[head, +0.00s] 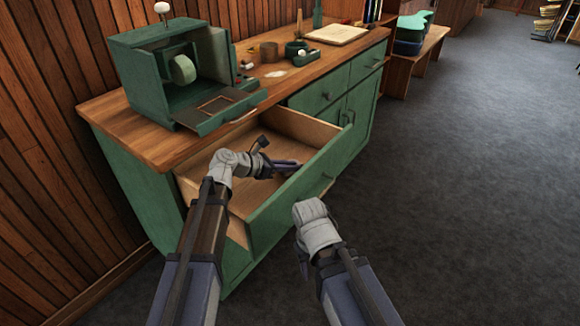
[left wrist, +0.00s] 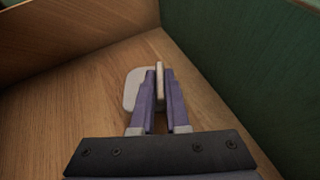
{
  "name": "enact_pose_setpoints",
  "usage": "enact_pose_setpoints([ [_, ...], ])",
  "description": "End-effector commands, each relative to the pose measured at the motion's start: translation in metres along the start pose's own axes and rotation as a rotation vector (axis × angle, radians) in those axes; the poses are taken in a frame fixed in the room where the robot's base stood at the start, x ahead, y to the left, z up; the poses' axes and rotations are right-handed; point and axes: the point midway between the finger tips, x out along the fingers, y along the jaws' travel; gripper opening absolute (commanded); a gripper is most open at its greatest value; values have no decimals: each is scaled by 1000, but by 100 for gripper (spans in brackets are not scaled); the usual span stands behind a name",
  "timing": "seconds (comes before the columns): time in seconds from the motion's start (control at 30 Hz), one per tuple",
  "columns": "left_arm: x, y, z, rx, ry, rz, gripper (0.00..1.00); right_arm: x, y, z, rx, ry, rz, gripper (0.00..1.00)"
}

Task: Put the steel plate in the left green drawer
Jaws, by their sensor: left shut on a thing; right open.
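My left gripper (head: 288,165) is inside the pulled-out left green drawer (head: 297,188), low over its wooden floor. Its two purple fingers (left wrist: 161,98) are shut on a thin pale piece, seemingly the steel plate (left wrist: 160,70), held edge-on between them. A pale rounded shape shows just left of the fingers in the left wrist view; I cannot tell whether it is part of the plate. In the head view the plate is too small and covered to make out. My right arm's pale wrist (head: 316,226) is in front of the drawer; its open gripper's fingers are hidden behind it.
The right drawer (head: 320,92) is shut.

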Motion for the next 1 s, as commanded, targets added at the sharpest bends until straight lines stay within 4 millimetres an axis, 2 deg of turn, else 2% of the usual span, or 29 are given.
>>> enact_pose_setpoints([
  [0.07, 0, 0, 0, 0, -1, 0, 0, 0, 0, 0, 0, 0, 0, 50],
  [0.1, 0, 0, 0, 0, 0, 0, 17, 0, 0, 0, 0, 0, 0, 50],
  [0.33, 0, 0, -1, 0, 0, 0, 43, 1, 0, 0, 0, 0, 0, 50],
  [0.6, -1, -1, 0, 0, 0, 0, 43, 0, 0, 0, 0, 0, 0, 50],
  [0.77, -7, 0, 13, 0, 0, 0, 43, -14, 1, 1, 0, 0, 0, 50],
  [1.0, -59, -2, 14, -2, 0, 4, 43, -38, 4, 2, 0, 0, 0, 50],
])
